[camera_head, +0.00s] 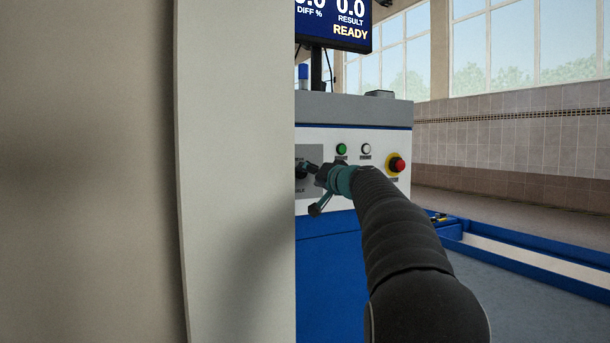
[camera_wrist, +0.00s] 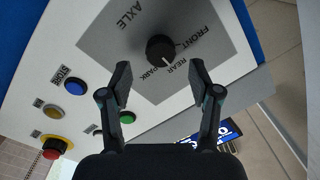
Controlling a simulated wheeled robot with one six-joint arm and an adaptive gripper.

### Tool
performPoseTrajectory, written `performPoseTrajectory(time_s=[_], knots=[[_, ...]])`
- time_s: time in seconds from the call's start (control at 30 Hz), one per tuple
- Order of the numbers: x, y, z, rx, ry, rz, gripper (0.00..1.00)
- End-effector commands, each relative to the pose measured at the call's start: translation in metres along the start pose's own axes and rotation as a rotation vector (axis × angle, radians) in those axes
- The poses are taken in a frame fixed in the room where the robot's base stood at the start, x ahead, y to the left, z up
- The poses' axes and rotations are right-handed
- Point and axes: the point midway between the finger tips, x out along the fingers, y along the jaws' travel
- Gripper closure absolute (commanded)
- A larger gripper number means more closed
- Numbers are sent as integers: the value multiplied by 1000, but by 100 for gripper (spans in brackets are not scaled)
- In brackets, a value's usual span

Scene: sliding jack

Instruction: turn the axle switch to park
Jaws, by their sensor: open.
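The axle switch (camera_wrist: 160,48) is a round black knob on a grey plate (camera_wrist: 112,48) marked AXLE, with FRONT, REAR and PARK labels around it. Its white pointer mark faces the REAR and PARK side; I cannot tell exactly which label it meets. My gripper (camera_wrist: 158,73) is open and empty, its fingers spread to either side of the PARK lettering, short of the knob in the picture. In the head view my gripper (camera_head: 319,186) is in front of the panel's grey plate (camera_head: 312,188), and the switch is mostly hidden.
The panel also has a green button (camera_head: 341,149), a white button (camera_head: 366,149) and a red emergency stop (camera_head: 398,165). A blue button (camera_wrist: 75,87) shows in the wrist view. A monitor (camera_head: 335,22) reading READY stands above the cabinet. A pale column (camera_head: 235,170) blocks the head view's left.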

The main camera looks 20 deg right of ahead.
Motion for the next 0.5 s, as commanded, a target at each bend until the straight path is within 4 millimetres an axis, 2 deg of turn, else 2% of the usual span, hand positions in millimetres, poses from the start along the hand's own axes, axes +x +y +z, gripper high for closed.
performPoseTrajectory(time_s=[0.03,0.2,0.5], knots=[[9,0,0,0,-1,-1,38],[28,-1,-1,0,-1,-1,38],[38,-1,0,0,0,0,38]])
